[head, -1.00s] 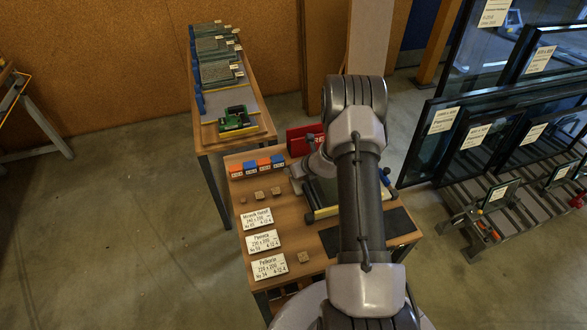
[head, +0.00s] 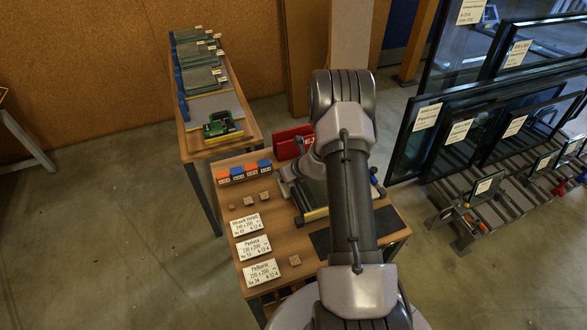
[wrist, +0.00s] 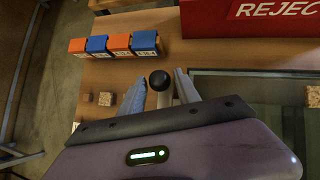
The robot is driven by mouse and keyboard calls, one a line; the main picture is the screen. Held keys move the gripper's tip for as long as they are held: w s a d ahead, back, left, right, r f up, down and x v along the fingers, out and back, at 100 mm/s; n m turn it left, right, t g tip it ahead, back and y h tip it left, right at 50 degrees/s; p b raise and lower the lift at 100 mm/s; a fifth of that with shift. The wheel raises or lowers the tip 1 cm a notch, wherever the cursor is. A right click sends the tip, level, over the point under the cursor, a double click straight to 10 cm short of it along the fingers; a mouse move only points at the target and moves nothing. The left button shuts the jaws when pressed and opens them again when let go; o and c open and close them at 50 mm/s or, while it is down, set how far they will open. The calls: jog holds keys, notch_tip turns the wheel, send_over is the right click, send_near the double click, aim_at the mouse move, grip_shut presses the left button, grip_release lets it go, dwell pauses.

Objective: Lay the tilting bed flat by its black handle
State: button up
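The black handle shows in the wrist view as a round black knob (wrist: 158,80) on a pale stem. My gripper (wrist: 158,84) is open, with one finger on each side of the knob and visible gaps between. The tilting bed (head: 314,200) is on the table in the head view, largely hidden behind my arm. Part of its frame and dark surface (wrist: 262,88) shows at the right of the wrist view. I cannot tell its exact tilt.
A red reject box (wrist: 250,18) stands behind the bed. Orange and blue blocks (head: 244,172), small wooden cubes (head: 294,260) and white label cards (head: 253,247) are on the table's left part. Glass frames (head: 480,125) stand in racks at the right. A second table (head: 212,140) stands behind.

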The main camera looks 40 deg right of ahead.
jog(key=p+v, duration=0.2)
jog(key=v, duration=1.3)
jog(key=shift+s, duration=0.1)
jog(key=a+r+n+y+b, duration=0.25)
jog(key=a+r+n, duration=0.4)
jog(key=a, duration=0.35)
jog(key=a+r+n+y+b, duration=0.2)
jog(key=a+r+n+b, duration=0.3)
jog(key=a+n, duration=0.4)
jog(key=s+a+r+n+g+b, duration=0.2)
jog(key=s+a+r+n+b, duration=0.2)
jog(key=s+a+n, duration=0.7)
jog(key=s+f+n+h+b, duration=0.1)
jog(key=s+n+h+b, duration=0.1)
jog(key=s+n, duration=0.3)
jog(key=s+h, duration=0.1)
jog(key=s, duration=0.2)
jog(key=shift+s+d+n, duration=0.35)
jog(key=shift+s, duration=0.05)
